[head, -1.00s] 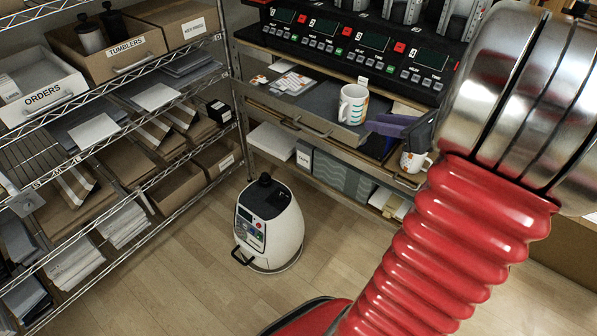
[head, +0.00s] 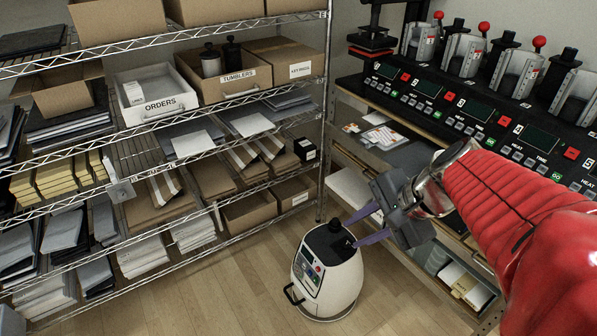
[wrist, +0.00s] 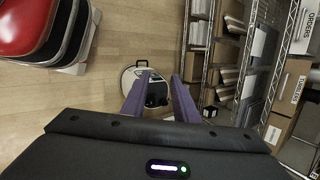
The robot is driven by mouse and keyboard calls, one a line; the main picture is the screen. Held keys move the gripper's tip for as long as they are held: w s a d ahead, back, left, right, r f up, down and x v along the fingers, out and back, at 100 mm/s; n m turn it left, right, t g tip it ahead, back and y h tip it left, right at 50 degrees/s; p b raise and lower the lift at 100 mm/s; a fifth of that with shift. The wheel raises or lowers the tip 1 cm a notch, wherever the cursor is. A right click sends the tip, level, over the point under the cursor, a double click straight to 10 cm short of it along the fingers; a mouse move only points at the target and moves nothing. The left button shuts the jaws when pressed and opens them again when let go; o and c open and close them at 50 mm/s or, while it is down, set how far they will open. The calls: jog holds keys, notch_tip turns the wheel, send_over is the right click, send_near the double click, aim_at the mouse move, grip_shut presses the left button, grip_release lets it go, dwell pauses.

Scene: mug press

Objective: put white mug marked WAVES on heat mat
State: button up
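My gripper (head: 354,230) is open, with its two purple fingers apart and nothing between them. In the head view it hangs over the floor robot, in front of the shelf under the press panel. The fingers also show in the wrist view (wrist: 160,84), pointing toward the floor. No mug shows in either current view; my arm covers part of the shelf. A dark grey flat surface (head: 412,156) lies on that shelf; I cannot tell if it is the heat mat.
A white rounded floor robot (head: 335,280) stands below my gripper. Wire shelving (head: 160,150) with boxes and paper stacks fills the left. The black press panel (head: 440,108) is at the right. Open wooden floor (head: 240,300) lies in front.

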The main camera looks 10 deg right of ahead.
jog(key=s+a+r+n+h, duration=0.2)
jog(key=s+a+n+h, duration=0.2)
jog(key=n, duration=1)
jog(key=s+a, duration=0.2)
jog(key=a, duration=0.1)
jog(key=shift+s+r+n+t, duration=0.2)
jog(key=shift+r+n+t, duration=0.1)
jog(key=shift+n, duration=0.1)
jog(key=shift+a, duration=0.1)
